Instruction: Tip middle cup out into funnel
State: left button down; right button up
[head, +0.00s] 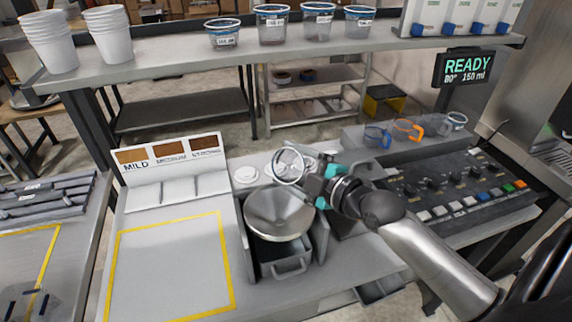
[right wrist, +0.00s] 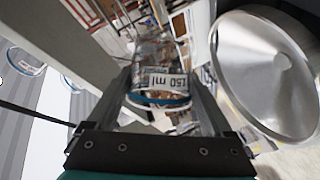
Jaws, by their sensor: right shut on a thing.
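My right gripper (head: 312,178) is shut on a clear cup (head: 289,166), held tilted on its side above the back rim of the metal funnel (head: 278,215). The cup's round rim faces left and toward the head camera. In the right wrist view the cup (right wrist: 160,82) sits between the fingers, with a "150 ml" label and a blue band. I cannot tell how much is in it. The funnel (right wrist: 262,75) shows at the right there, wide and shiny, apart from the fingers. My left gripper is not in view.
A metal drawer (head: 285,262) is under the funnel. A MILD/MEDIUM/STRONG sign (head: 170,160) stands left, behind a clear yellow-outlined area (head: 170,270). Blue-rimmed cups (head: 272,24) line the shelf.

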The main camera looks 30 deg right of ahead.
jog(key=m, duration=0.1)
jog(key=d+m+p, duration=0.1)
jog(key=shift+w+r+m+g+y+p, duration=0.25)
jog(key=shift+r+m+g+y+p, duration=0.05)
jog(key=shift+r+g, duration=0.1)
jog(key=shift+w+d+r+m+g+y+p, duration=0.2)
jog(key=shift+d+m+g+y+p, duration=0.1)
jog(key=shift+m+p, duration=0.65)
jog(key=shift+d+m+g+y, duration=0.15)
jog(key=shift+m+g+y, duration=0.3)
jog(key=shift+m, duration=0.5)
jog(key=shift+w+d+r+m+g+y, duration=0.15)
jog(key=shift+m+y, duration=0.15)
jog(key=shift+m, duration=0.3)
jog(key=shift+s+r+m+g+y, duration=0.15)
jog(key=shift+m+y, duration=0.1)
jog(key=shift+m, duration=0.35)
